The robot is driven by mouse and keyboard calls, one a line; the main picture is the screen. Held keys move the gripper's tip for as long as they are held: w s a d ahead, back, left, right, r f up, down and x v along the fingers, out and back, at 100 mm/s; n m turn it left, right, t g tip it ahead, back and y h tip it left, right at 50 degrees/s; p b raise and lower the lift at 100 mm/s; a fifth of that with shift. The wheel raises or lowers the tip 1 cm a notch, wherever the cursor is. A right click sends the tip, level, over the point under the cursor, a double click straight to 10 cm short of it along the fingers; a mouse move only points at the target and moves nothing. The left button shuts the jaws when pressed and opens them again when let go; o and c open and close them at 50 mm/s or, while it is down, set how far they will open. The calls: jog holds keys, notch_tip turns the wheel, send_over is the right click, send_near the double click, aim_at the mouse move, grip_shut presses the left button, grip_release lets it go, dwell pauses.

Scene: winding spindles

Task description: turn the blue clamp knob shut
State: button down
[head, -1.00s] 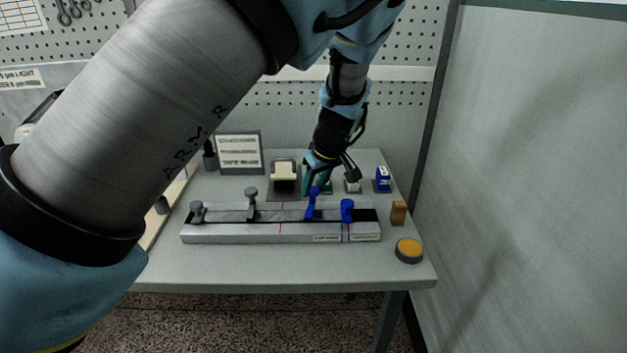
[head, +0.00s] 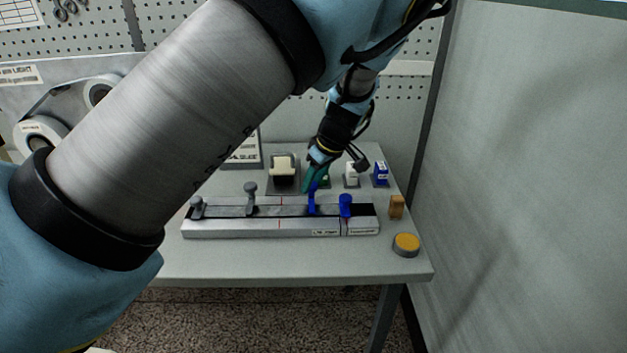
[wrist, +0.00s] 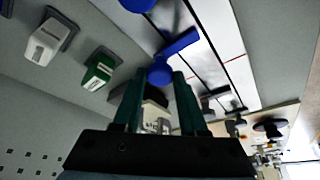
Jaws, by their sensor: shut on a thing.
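A long silver rail fixture (head: 250,227) lies across the table. Its blue clamp knob (head: 312,197) stands upright right of the middle, with a second blue knob (head: 346,204) near the right end. My gripper (head: 314,184) reaches down from behind onto the first blue knob. In the wrist view, the teal fingers of my gripper (wrist: 160,78) close around the round end of the blue clamp knob (wrist: 176,45), whose bar extends to the upper right. The second blue knob (wrist: 138,3) is cut off at the top edge. The exact finger contact is partly hidden.
Two grey knobs (head: 250,190) stand on the rail's left half. An orange button (head: 406,244) and a wooden block (head: 396,206) sit to the right. Small green, white and blue items (head: 380,172) stand behind. The front table strip is clear.

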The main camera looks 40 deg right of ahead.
jog(key=shift+c, duration=2.3)
grip_release()
jog(key=b+v, duration=0.3)
jog(key=v, duration=0.7)
jog(key=shift+r, duration=0.35)
jog(key=shift+s, duration=0.1)
jog(key=w+a+f+g, duration=0.2)
jog(key=w+a, duration=0.5)
jog(key=a, duration=0.5)
jog(key=w+a+f+g, duration=0.1)
jog(key=w+a, duration=0.7)
jog(key=a, duration=0.4)
jog(key=s+a+m, duration=0.1)
jog(key=s+a, duration=0.2)
jog(key=a, duration=1)
jog(key=s+a+m, duration=0.1)
jog(key=s+a, duration=0.2)
jog(key=a, duration=1)
jog(key=shift+s+m+h, duration=0.2)
jog(key=shift+m+h, duration=0.1)
jog(key=shift+h, duration=0.1)
